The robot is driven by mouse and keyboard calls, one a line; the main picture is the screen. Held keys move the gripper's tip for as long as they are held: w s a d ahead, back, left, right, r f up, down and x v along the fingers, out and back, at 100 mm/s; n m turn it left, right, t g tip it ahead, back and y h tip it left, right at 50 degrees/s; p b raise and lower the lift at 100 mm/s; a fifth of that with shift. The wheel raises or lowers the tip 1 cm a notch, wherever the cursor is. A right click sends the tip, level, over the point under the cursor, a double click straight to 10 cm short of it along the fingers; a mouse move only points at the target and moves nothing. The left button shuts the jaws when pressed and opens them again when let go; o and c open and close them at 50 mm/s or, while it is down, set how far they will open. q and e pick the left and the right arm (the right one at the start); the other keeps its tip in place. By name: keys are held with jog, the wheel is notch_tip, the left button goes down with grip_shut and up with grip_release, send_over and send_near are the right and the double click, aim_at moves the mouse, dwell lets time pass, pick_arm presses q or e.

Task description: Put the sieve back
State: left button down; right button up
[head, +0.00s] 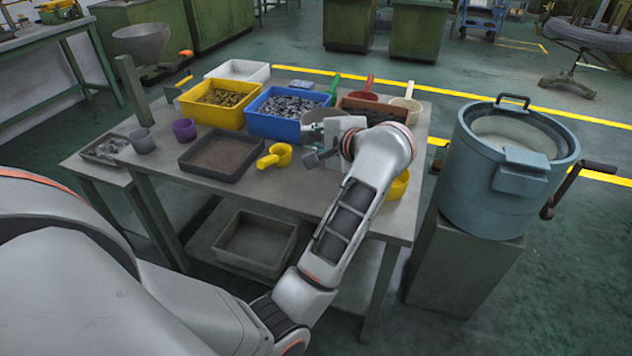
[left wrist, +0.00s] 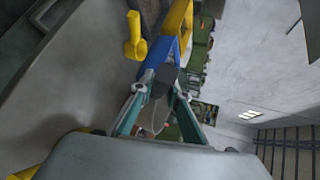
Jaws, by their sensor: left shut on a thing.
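My left gripper (head: 318,152) is low over the right half of the work table, right of a yellow scoop. In the left wrist view its two teal fingers (left wrist: 160,90) are closed in on a dark grey piece (left wrist: 160,80). A pale, rounded, see-through part (left wrist: 155,117) shows between the fingers behind it. In the head view a round grey-beige rim (head: 322,116) shows just beyond the gripper, partly hidden by my wrist. It looks like the sieve, but the mesh is too small to tell. My right gripper is not in view.
A yellow bin (head: 216,112), a blue bin (head: 272,128) and a dark tray (head: 212,175) stand left of the gripper. The yellow scoop (head: 275,155) lies close by. A blue-grey drum (head: 490,195) with a crank stands on a pedestal at right.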

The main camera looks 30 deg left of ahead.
pick_arm(q)
notch_tip(320, 180, down, 11)
jog(key=b, duration=0.3)
jog(key=shift+s+f, duration=0.1)
jog(key=shift+f, duration=0.6)
jog(key=shift+f+b, duration=0.25)
jog(key=shift+b, duration=0.2)
jog(key=c, duration=2.2)
grip_release()
jog(key=shift+o, duration=1.2)
jog(key=shift+r, duration=0.1)
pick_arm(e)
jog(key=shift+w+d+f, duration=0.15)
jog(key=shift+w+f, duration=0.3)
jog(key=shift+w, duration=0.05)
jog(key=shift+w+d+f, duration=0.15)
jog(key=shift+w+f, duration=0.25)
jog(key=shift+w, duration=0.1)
